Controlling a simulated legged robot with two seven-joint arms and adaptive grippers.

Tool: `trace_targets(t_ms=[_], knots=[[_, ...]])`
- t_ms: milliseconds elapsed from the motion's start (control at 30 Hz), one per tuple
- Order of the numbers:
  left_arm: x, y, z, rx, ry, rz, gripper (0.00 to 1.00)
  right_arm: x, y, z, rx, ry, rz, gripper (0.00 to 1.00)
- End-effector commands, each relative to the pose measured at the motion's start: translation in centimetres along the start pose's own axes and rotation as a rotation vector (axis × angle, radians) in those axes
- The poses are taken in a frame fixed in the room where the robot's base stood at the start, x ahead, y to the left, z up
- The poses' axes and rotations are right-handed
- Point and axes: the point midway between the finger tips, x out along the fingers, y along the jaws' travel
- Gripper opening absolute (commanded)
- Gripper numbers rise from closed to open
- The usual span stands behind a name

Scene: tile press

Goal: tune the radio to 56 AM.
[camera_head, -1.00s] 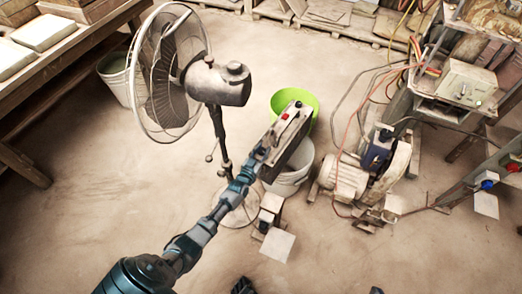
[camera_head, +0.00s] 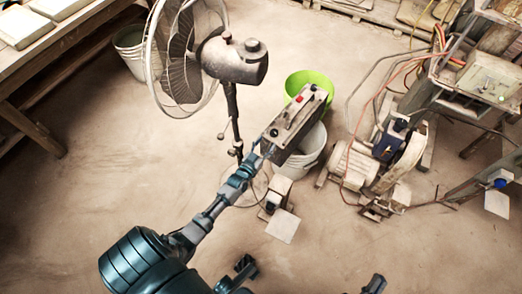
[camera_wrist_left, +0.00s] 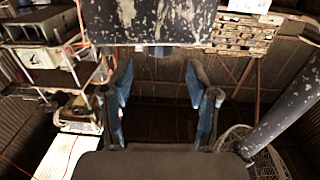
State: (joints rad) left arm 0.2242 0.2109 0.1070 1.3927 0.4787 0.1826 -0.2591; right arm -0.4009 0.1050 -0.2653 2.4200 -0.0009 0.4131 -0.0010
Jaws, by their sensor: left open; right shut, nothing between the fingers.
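A scuffed dark box with a pale top panel, a red spot and small dark controls, which looks like the radio (camera_head: 298,114), is near the middle of the head view. Its scratched side fills the top of the left wrist view (camera_wrist_left: 150,22). I cannot read any tuning display. My left gripper (camera_head: 259,153) is at the box's near end. In the left wrist view its two blue fingers (camera_wrist_left: 160,100) are spread with nothing between them, and the box lies beyond the tips. My right gripper (camera_head: 375,284) shows only as a dark shut tip at the bottom edge.
A standing fan (camera_head: 232,62) is close left of the box. A green bowl (camera_head: 318,79) and white bucket (camera_head: 311,150) are behind and below it. A motor (camera_head: 372,165) with cables is to the right. A wooden bench (camera_head: 62,42) is at the left. Much floor is clear.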

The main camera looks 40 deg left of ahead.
Motion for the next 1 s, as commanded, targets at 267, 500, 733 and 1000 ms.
trace_targets(t_ms=[267,500,733,1000], knots=[[-4.1,0.0,0.1,-0.002,-0.001,0.000,0.60,0.0,0.0,0.0,0.000,-0.001,0.000,0.00],[-4.5,0.0,0.1,-0.002,0.000,0.000,0.60,0.0,0.0,0.1,0.000,-0.001,0.000,0.00],[-4.5,0.0,0.1,-0.001,0.000,0.000,0.60,0.1,0.1,0.2,0.000,-0.003,0.000,0.00],[-5.2,1.2,-0.7,0.002,0.019,0.023,0.60,0.0,0.0,0.0,0.000,0.000,0.000,0.00]])
